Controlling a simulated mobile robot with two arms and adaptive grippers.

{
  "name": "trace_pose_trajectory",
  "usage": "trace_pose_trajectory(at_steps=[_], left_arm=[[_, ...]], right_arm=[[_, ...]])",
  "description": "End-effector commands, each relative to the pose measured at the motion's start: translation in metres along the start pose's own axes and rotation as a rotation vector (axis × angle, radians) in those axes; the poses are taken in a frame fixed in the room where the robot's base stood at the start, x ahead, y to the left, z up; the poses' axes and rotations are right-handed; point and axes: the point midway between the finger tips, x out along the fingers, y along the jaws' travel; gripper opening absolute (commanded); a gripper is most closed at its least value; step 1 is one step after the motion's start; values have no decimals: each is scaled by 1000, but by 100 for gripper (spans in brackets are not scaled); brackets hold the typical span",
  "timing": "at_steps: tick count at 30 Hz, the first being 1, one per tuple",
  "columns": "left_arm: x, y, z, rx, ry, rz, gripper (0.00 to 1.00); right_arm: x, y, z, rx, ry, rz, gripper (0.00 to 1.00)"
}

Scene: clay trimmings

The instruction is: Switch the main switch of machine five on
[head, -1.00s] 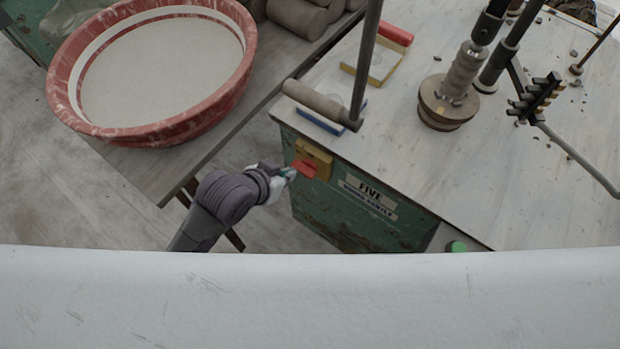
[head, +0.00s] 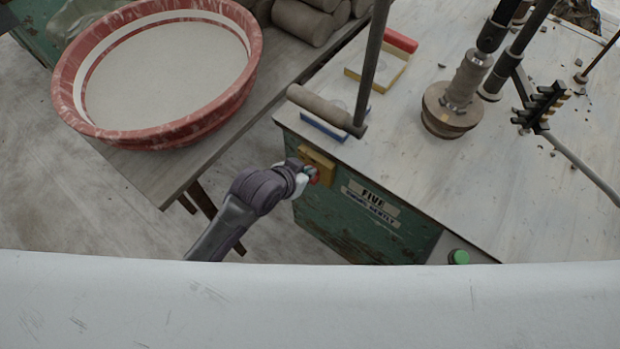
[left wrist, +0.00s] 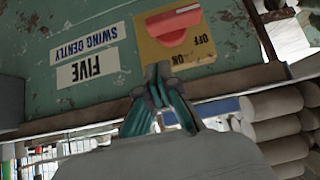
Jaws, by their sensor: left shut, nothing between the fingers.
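The main switch of machine five is a yellow plate (head: 318,163) with a red handle (head: 315,180) on the green cabinet's (head: 345,222) side, left of the FIVE label (head: 372,197). My left gripper (head: 309,172) is shut and empty in front of the plate, covering most of the handle. In the left wrist view the plate (left wrist: 152,50) is upside down, with ON and OFF marks and the red handle (left wrist: 172,28) near its upper edge. My left fingertips (left wrist: 157,72) are by the plate's ON edge. I cannot tell whether they touch it. My right gripper is out of view.
The cabinet's pale top (head: 425,155) juts out above the switch, with a grey roller (head: 325,108) at its corner. A wooden table (head: 175,165) with a red-rimmed basin (head: 160,135) stands to the left. A green button (head: 458,257) is lower right on the cabinet.

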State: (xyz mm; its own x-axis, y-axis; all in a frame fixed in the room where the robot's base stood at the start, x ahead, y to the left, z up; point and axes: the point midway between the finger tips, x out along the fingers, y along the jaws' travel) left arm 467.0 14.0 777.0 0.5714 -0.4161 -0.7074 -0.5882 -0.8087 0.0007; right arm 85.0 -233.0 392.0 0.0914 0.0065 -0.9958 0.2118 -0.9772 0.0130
Motion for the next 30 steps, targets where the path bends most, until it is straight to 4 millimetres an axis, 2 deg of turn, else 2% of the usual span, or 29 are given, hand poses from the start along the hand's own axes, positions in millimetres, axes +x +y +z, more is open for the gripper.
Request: trace_pose_trajectory(at_steps=[3, 10, 25, 30], left_arm=[[23, 0, 5, -1, -4, 0, 0], [41, 0, 25, 0, -1, -1, 0], [44, -1, 29, 1, 0, -2, 0], [39, -10, 34, 20, -1, -23, 0]], right_arm=[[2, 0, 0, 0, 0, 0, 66], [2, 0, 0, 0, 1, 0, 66], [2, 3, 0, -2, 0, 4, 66], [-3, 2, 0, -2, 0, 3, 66]])
